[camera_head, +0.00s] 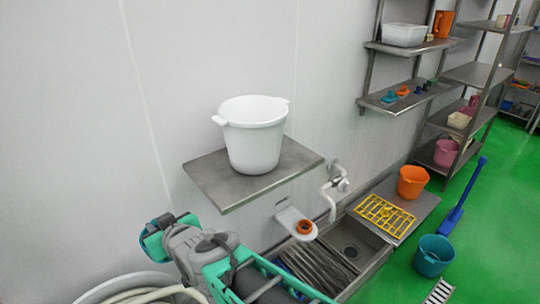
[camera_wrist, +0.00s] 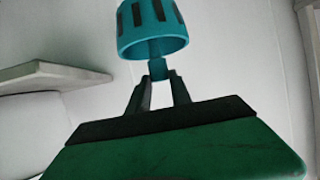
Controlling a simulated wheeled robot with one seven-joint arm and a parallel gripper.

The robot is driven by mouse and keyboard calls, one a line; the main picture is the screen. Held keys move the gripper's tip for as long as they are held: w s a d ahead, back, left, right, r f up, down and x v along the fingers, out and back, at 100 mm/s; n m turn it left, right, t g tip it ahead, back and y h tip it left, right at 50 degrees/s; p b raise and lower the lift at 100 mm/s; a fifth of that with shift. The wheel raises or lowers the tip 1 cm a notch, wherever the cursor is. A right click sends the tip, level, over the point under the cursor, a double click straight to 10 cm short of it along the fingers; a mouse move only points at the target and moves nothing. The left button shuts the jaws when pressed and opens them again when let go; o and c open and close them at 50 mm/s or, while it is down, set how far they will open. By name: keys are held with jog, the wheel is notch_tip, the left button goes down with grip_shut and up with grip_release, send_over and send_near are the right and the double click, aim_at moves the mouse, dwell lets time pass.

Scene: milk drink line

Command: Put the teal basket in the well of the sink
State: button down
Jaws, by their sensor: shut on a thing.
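The teal basket (camera_wrist: 153,38) shows in the wrist view as a small round cup with dark slots in its side. My gripper (camera_wrist: 158,78) is shut on the short tab of the basket and holds it in front of the pale wall. In the head view, teal and grey parts of my arm's end are at lower left; I cannot clearly tell the basket from them there. The sink (camera_head: 372,262) is at lower centre of the head view, right of my arm. Its well shows a drain, and my arm hides part of the near side.
A steel wall shelf (camera_head: 222,196) with a white tub (camera_head: 254,145) juts out above the sink. A tap (camera_head: 331,190) and a white holder (camera_head: 290,218) are behind it. A yellow rack (camera_head: 384,215) and orange bucket (camera_head: 412,182) stand right. A teal bucket (camera_head: 432,257) is on the floor.

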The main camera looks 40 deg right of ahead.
jog(key=d+r+m+h+p, duration=0.1)
jog(key=d+r, duration=0.5)
jog(key=d, duration=0.4)
jog(key=d+r+h+p, duration=0.1)
jog(key=d+r+p, duration=0.1)
jog(key=d+r, duration=0.65)
jog(key=s+d+r+p, duration=0.1)
jog(key=s+d+r, duration=0.4)
jog(key=s+d, duration=0.8)
jog(key=w+a+f+p, duration=0.2)
jog(key=w+a+f, duration=0.1)
jog(key=w+f, duration=0.3)
jog(key=w+a+f+p, duration=0.2)
jog(key=w+f, duration=0.5)
jog(key=shift+a+y, duration=0.3)
jog(key=shift+a, duration=0.1)
jog(key=shift+f, duration=0.1)
